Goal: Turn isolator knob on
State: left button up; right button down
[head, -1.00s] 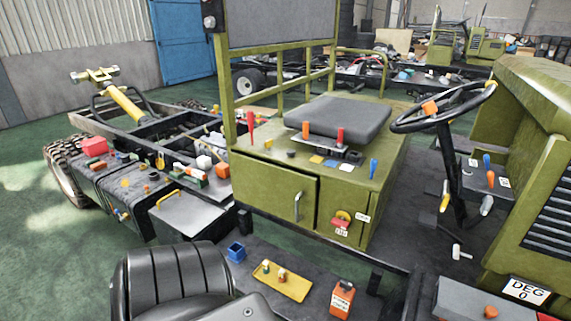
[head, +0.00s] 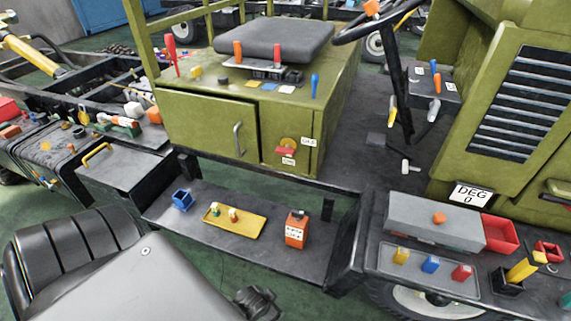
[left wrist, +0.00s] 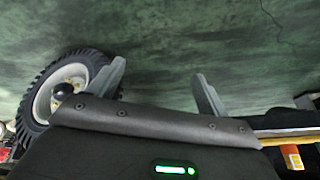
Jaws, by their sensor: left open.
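The knob's exact setting is hard to tell. My left gripper (left wrist: 159,70) shows in the left wrist view with its two grey fingers apart and nothing between them. It points at green floor, and the knob is not in that view. My right gripper is not seen.
A steering wheel (head: 375,24) and grey toolbox (head: 434,221) are at right. A wheel (left wrist: 62,95) is near my left gripper.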

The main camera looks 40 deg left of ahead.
pick_arm(q)
jog(key=w+r+t+b, duration=0.2)
jog(key=w+r, duration=0.2)
jog(key=r, duration=0.4)
jog(key=n+t+y+b, duration=0.3)
jog(key=n+t+y, duration=0.2)
jog(key=t, duration=0.5)
send_near(284, 154)
jog(key=x, duration=1)
jog(key=shift+w+a+p, duration=0.1)
jog(key=shift+w+p, duration=0.05)
jog(key=shift+p, duration=0.25)
jog(key=shift+w+a, duration=0.15)
jog(key=shift+w, duration=0.25)
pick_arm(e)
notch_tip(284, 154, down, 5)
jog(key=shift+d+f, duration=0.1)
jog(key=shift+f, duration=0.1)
